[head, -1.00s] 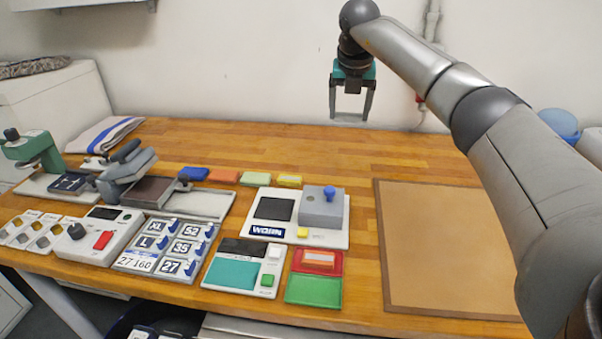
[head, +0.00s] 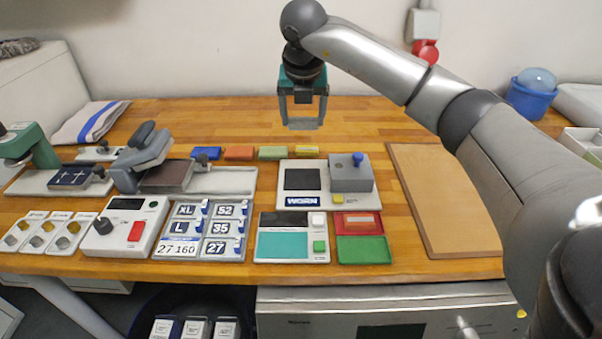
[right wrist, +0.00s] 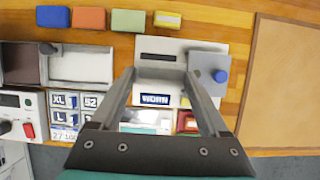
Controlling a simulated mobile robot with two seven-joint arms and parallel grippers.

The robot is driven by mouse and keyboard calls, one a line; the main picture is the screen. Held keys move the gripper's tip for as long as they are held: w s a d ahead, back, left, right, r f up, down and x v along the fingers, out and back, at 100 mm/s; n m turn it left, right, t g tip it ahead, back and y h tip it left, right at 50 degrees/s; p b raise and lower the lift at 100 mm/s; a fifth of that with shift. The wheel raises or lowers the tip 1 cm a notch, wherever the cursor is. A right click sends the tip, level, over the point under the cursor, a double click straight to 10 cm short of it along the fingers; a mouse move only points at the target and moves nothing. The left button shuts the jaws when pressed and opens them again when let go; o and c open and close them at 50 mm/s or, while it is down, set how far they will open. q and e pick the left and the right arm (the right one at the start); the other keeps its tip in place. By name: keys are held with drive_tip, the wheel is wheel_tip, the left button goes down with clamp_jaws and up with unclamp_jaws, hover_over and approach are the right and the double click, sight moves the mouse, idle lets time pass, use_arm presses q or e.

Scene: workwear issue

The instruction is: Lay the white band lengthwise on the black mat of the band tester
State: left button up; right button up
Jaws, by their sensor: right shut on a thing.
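The band tester (head: 325,199) is a white plate with a square black mat (head: 302,179) on its left, a grey block with a blue knob (head: 351,176) on its right and a label reading WORN. My right gripper (head: 303,122) is raised above the table, behind the mat in the head view, and shut on the white band (right wrist: 161,74). The band looks light grey and spans crosswise between the fingertips. In the right wrist view the band hides part of the black mat (right wrist: 162,57). It is apart from the tester. My left gripper is not in view.
Blue, orange, green and yellow blocks (head: 239,152) lie in a row behind the tester. A teal-screened device (head: 291,259) and red and green trays (head: 363,250) stand in front. A brown board (head: 440,205) lies right. The table behind is clear.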

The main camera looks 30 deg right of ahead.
hover_over(302, 177)
drive_tip(key=s, duration=0.1)
drive_tip(key=f, duration=0.9)
drive_tip(key=shift+s+a+f+b, duration=0.2)
drive_tip(key=shift+a+f+b, duration=0.15)
drive_tip(key=shift+f+b, duration=0.05)
drive_tip(key=shift+f, duration=2.4)
drive_tip(key=shift+b, duration=0.3)
drive_tip(key=shift+f, duration=0.2)
drive_tip(key=o, duration=1.2)
drive_tip(key=shift+c, duration=0.2)
drive_tip(key=shift+r, duration=0.15)
